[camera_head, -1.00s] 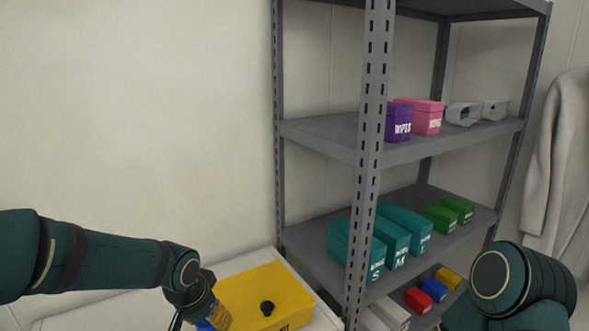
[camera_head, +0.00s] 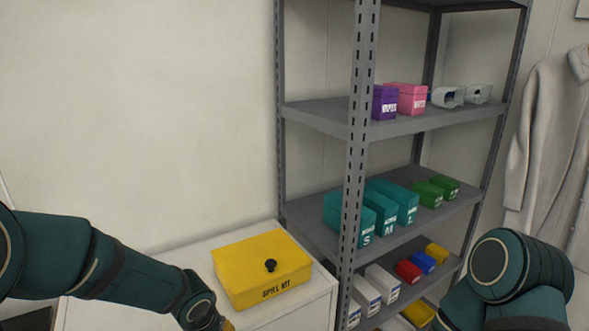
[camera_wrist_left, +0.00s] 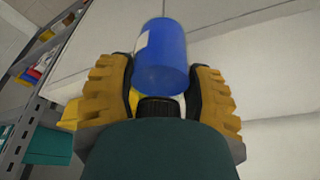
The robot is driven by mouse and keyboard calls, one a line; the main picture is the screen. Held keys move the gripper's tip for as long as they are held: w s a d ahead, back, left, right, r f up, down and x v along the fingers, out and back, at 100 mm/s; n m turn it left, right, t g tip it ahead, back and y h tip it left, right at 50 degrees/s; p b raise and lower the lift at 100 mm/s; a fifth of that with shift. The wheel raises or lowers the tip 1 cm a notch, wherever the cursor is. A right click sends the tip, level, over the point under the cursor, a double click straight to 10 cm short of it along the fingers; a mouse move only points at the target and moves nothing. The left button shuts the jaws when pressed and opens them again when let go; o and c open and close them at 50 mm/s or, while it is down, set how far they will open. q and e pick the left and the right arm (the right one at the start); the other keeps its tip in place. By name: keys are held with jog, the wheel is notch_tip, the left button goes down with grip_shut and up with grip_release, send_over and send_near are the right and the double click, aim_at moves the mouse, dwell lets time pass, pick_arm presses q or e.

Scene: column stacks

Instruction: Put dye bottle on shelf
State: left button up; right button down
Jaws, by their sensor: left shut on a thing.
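My left gripper (camera_wrist_left: 160,85) is shut on a blue bottle (camera_wrist_left: 163,58), a round cylinder with a pale label on its side. In the head view only a bit of the left gripper's yellow finger (camera_head: 229,325) shows at the bottom edge, and the bottle is out of sight there. The grey metal shelf unit (camera_head: 357,140) stands to the right of that gripper, with several levels. My right arm comes in at the lower right, but its gripper is out of the picture.
A yellow spill kit box (camera_head: 262,268) sits on a white cabinet (camera_head: 300,310) left of the shelf. Purple (camera_head: 384,103) and pink (camera_head: 406,99) boxes stand on an upper level. Teal boxes (camera_head: 381,215) and green boxes (camera_head: 437,190) stand below. A coat (camera_head: 548,150) hangs at right.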

pick_arm(q)
jog(key=shift+s+d+f, duration=0.1)
jog(key=shift+s+f, duration=0.2)
jog(key=shift+f, duration=0.3)
jog(key=s+f, duration=0.4)
jog(key=f, duration=0.1)
jog(key=shift+s+f, duration=0.2)
jog(key=shift+f, duration=0.05)
